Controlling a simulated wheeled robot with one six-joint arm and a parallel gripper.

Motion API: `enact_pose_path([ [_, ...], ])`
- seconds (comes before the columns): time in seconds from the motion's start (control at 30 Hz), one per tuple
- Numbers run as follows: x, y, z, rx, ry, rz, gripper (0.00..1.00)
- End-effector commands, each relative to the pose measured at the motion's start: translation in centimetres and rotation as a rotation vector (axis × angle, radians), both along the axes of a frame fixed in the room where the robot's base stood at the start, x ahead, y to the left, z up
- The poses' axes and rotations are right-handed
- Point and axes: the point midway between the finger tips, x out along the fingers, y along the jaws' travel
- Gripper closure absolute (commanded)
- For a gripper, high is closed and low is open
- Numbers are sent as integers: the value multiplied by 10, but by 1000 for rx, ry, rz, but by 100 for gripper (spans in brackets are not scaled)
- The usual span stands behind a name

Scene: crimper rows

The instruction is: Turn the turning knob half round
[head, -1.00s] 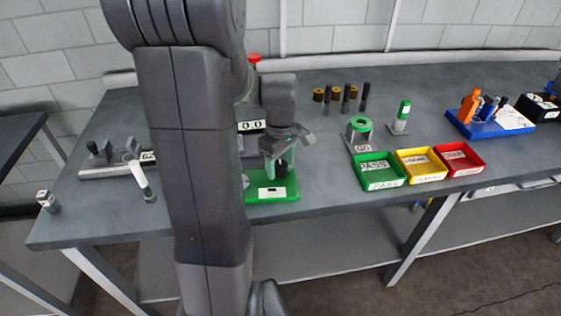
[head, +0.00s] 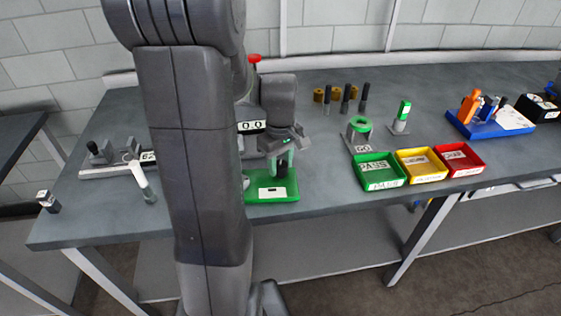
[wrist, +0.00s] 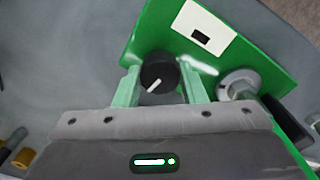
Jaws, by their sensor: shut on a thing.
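The turning knob (wrist: 158,72) is a round black knob with a white pointer line, on a green base plate (wrist: 148,30). In the wrist view the pointer runs toward the lower left. My gripper (wrist: 160,82) has its two pale green fingers on either side of the knob, shut on it. In the head view my gripper (head: 281,165) points down over the green base plate (head: 262,190), and the knob is mostly hidden between the fingers.
A counter display (head: 251,127) stands behind the base plate. A silver round part (wrist: 240,84) sits beside the knob. Green (head: 380,184), yellow (head: 421,178) and red (head: 460,171) trays stand to the right. Bare table lies between plate and trays.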

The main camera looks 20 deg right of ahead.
Motion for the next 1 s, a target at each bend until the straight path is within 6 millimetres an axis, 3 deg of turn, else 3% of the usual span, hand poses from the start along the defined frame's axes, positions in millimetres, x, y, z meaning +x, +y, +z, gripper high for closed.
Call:
enact_pose_path([
  [1.0,1,-1,1,-1,-3,-956,85],
])
